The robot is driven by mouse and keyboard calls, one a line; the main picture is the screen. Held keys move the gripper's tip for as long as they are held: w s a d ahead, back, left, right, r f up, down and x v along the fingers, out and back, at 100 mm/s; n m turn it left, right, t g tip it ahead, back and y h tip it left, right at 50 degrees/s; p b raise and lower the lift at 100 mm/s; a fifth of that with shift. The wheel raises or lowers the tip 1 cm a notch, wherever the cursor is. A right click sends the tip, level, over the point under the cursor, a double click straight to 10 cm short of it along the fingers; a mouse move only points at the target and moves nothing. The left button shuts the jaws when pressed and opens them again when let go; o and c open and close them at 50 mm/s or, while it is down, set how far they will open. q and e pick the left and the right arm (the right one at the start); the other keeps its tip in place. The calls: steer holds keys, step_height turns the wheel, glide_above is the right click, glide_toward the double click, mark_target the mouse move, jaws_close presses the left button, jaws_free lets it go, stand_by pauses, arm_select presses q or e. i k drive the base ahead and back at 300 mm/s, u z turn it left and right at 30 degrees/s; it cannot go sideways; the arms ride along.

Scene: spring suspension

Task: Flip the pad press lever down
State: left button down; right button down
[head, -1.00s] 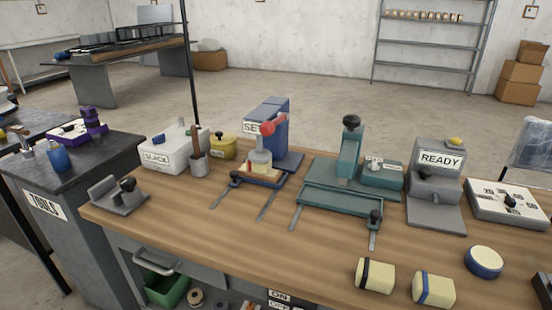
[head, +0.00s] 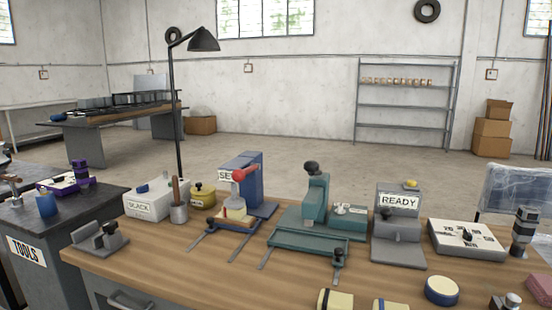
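A blue press (head: 249,180) with a "SET" label stands on the wooden bench, left of centre. A red knob (head: 239,174) sits at its upper front, above a grey cylindrical part. Cream blocks (head: 235,213) lie under that part. A teal press (head: 315,205) with a black knob (head: 311,167) on its upright stands to the right. Neither press is marked as the pad press, so I cannot tell from labels which one it is. Neither of my grippers shows in the head view.
A grey "READY" stand (head: 399,254), a white panel (head: 467,240) and a dark upright post (head: 522,232) are on the right.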

mark_target(239, 175)
steer(key=i, duration=0.5)
steer(key=u, duration=1)
